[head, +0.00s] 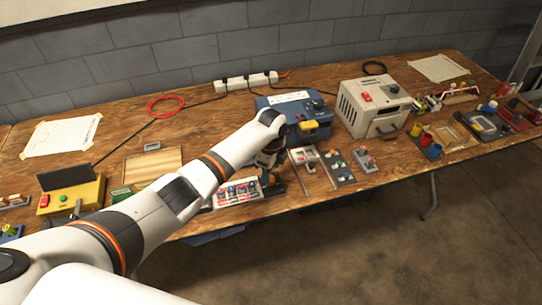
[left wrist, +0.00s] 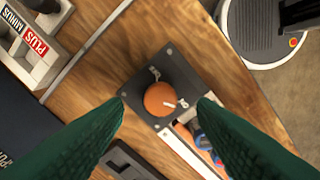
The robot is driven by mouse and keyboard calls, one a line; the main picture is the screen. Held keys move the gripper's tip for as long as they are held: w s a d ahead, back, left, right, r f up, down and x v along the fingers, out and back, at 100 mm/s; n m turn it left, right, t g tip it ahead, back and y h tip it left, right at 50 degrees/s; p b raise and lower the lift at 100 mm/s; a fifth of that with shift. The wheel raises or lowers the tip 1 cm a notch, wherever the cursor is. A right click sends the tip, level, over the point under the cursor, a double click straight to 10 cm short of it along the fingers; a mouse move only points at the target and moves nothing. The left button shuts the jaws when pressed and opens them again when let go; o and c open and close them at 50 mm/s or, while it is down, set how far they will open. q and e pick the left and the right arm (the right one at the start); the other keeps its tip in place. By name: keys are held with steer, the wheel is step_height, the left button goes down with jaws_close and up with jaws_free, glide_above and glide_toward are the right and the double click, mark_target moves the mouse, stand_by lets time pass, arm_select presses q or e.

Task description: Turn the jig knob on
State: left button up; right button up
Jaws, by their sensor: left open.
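The jig knob (left wrist: 160,98) is a round orange knob on a dark square plate (left wrist: 180,66) in the left wrist view. A short white line on the knob points right, toward a white mark on the plate; another white mark is at the upper edge. I cannot read these marks for certain. My left gripper (left wrist: 163,101) has two green ribbed fingers, spread open on either side of the knob, with nothing between them held. In the head view the left gripper (head: 268,170) is over the bench's front part and hides the knob. My right gripper is not in view.
A grey holder with PLUS and MINUS labels (left wrist: 30,42) is near the plate. A white panel with several coloured buttons (head: 238,193) lies left of the gripper. A blue unit (head: 296,112) and beige box (head: 373,105) stand behind. The wooden bench's front edge is close.

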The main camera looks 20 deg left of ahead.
mark_target(271, 179)
arm_select(q)
step_height(271, 179, up, 8)
steer(key=shift+r+b, duration=0.25)
steer(key=shift+b, duration=0.05)
stand_by(0.3)
